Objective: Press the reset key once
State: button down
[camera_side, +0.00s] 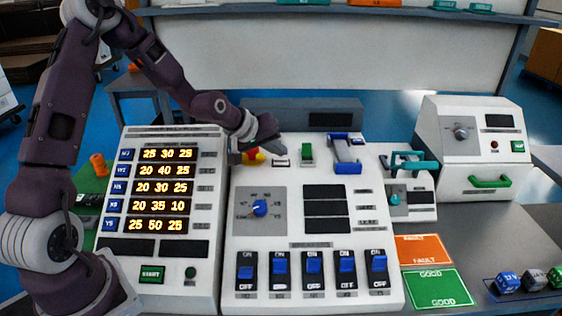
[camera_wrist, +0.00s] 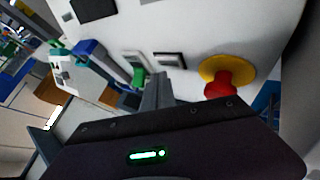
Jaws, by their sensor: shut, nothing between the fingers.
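A small pale key with a dark frame (camera_side: 280,163) sits at the top of the white centre console (camera_side: 235,205), between the red-and-yellow stop button (camera_side: 253,157) and a green switch (camera_side: 306,152). Its label is too small to read, so I cannot confirm that it is the reset key. In the wrist view the framed key (camera_wrist: 170,60) lies just beyond my fingertips. My gripper (camera_side: 282,149) is shut and empty, with its tips close above this key. I cannot tell whether they touch it. The stop button (camera_wrist: 222,78) is to the right of the fingers in the wrist view.
A blue lever handle (camera_side: 346,155) stands right of the green switch. A rotary knob (camera_side: 260,207) and a row of blue switches (camera_side: 312,265) sit lower on the console. A lit number panel (camera_side: 165,185) stands at left. Orange and green mats (camera_side: 424,250) lie at right.

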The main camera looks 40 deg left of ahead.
aim_at(278, 163)
jog(key=shift+r, duration=2.55)
jog(key=s+d+r+m+g, duration=0.1)
jog(key=s+d+r+m, duration=0.1)
jog(key=s, duration=1)
jog(key=s+d+r+m+g, duration=0.1)
jog(key=s+d+r+m, duration=0.2)
jog(key=s, duration=0.9)
jog(key=s+d+r+m+g, duration=0.1)
jog(key=s+d+r+m, duration=0.2)
jog(key=s, duration=0.9)
jog(key=shift+d+r+g, duration=0.3)
jog(key=shift+d+r, duration=0.1)
jog(key=shift+d, duration=0.2)
